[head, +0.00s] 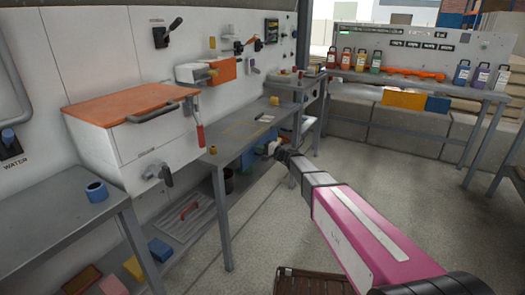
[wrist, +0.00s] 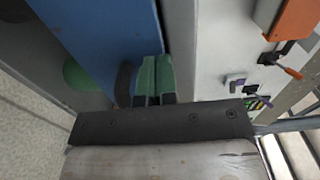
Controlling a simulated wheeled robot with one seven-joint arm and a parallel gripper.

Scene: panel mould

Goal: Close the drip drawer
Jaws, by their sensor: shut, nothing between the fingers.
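My gripper (head: 272,149) is at the end of my pink arm, in front of the long grey workbench's front edge in the head view. In the wrist view its green fingertips (wrist: 154,76) are together with nothing between them. They show in front of a blue surface (wrist: 95,35) and a dark, narrow strip; I cannot tell whether they touch either. No part is clearly recognisable as the drip drawer. A white box with an orange lid (head: 135,98) and a smaller white and orange box (head: 205,70) are on the wall at left.
The grey workbench (head: 240,145) runs along the wall, with a lower shelf holding a tray (head: 188,217). Several coloured bottles stand on the back shelf (head: 420,84). The floor (head: 270,215) between is mostly clear.

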